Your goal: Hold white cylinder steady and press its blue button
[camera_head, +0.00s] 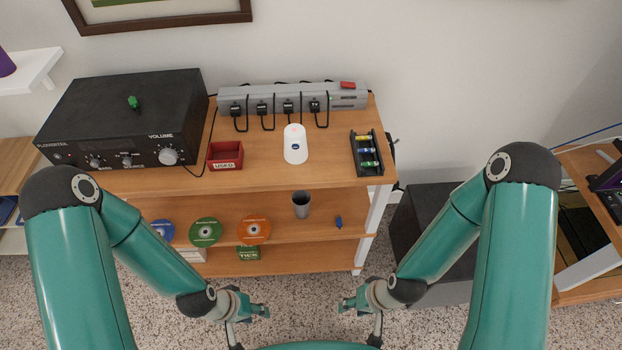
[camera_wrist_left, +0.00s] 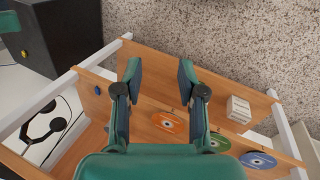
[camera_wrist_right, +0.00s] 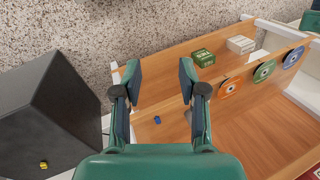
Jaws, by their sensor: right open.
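The white cylinder (camera_head: 295,146) stands upright on the top of the wooden shelf unit in the head view. Its blue button (camera_head: 295,148) shows as a small dark blue spot on the side facing me. A faint red mark is on its top. My left gripper (camera_head: 266,311) is in front of and below the shelf, open and empty; its spread fingers show in the left wrist view (camera_wrist_left: 160,80). My right gripper (camera_head: 342,307) is also low in front of the shelf, open and empty in the right wrist view (camera_wrist_right: 160,80). Both are well apart from the cylinder.
Around the cylinder are a red box (camera_head: 225,156), a battery tray (camera_head: 367,153), a power strip (camera_head: 290,97) with plugs and cables, and a black amplifier (camera_head: 127,120). A grey cup (camera_head: 301,205) and discs (camera_head: 254,230) are on the lower shelf. A dark speaker (camera_head: 430,230) stands right.

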